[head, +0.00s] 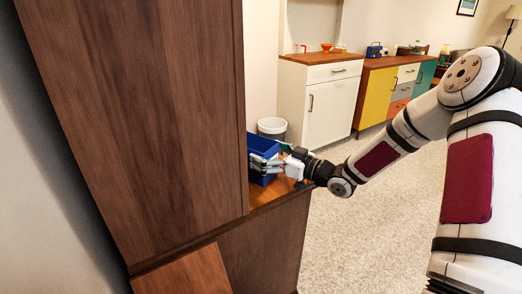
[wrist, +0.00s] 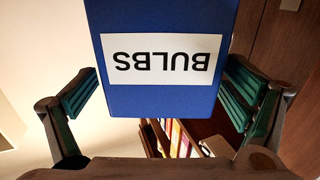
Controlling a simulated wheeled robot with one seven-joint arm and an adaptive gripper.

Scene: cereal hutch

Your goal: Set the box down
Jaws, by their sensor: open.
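A blue box (head: 262,146) is at the wooden ledge (head: 269,194) of the dark hutch in the head view. Its lower edge appears to meet the ledge, though my gripper partly covers it. In the wrist view the blue box (wrist: 160,101) fills the upper middle and bears a white label reading "BULBS", upside down. My gripper (head: 268,162) is open around the box. In the wrist view one green-padded finger is on each side, with a visible gap at the left; contact at the right is unclear.
A tall brown hutch panel (head: 140,110) rises left of the box. A white bin (head: 272,127) stands behind it. A white cabinet (head: 325,100) and a coloured sideboard (head: 385,92) are farther back. Carpet (head: 365,230) is clear at the right.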

